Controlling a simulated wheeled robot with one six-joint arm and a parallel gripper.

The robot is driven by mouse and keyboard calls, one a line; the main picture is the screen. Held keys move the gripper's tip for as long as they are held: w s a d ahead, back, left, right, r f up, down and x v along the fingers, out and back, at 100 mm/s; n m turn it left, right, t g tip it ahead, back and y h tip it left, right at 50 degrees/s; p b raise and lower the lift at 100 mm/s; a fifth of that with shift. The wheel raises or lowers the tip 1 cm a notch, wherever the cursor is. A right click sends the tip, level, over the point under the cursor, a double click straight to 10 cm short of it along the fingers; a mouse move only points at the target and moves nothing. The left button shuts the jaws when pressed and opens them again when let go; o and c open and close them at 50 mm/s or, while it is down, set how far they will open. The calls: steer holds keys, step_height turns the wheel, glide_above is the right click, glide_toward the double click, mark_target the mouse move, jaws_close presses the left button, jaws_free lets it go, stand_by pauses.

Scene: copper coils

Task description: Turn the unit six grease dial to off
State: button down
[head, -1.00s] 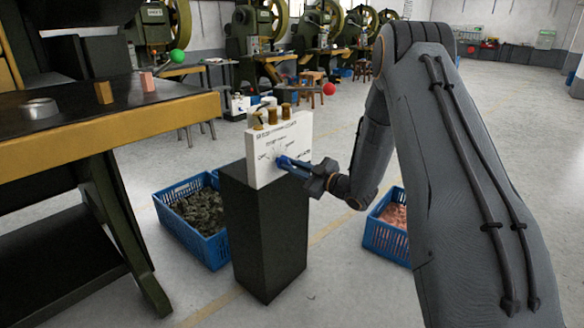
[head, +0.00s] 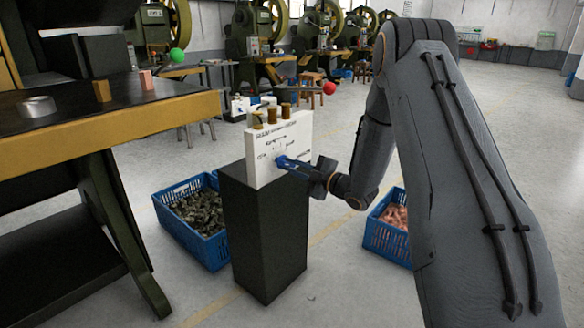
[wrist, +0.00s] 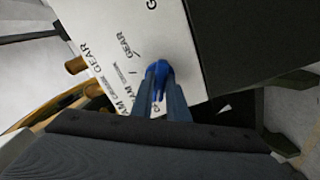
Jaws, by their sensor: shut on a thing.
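A white upright panel (head: 262,143) with printed labels stands on top of a dark pedestal. A blue dial knob (head: 283,160) sits on its front face, with small words spread around it. My gripper (head: 287,163) reaches it from the right and is shut on the knob. In the wrist view the blue knob (wrist: 160,68) lies between my two fingertips (wrist: 160,84). Words such as GEAR, CRANK and part of CAM read at a slant on the panel there. My fingers hide part of the knob, so which label it points to cannot be told.
The dark pedestal (head: 262,235) stands on open floor. A blue crate (head: 207,250) of dark scrap is at its left, another blue crate (head: 372,238) with copper-coloured pieces at its right. A yellow-edged workbench (head: 110,128) fills the left.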

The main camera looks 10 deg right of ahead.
stand_by(0.3)
steer(key=c, duration=1.7)
jaws_free()
steer(key=shift+a, duration=0.1)
steer(key=shift+p+v, duration=0.3)
steer(key=shift+v, duration=3.65)
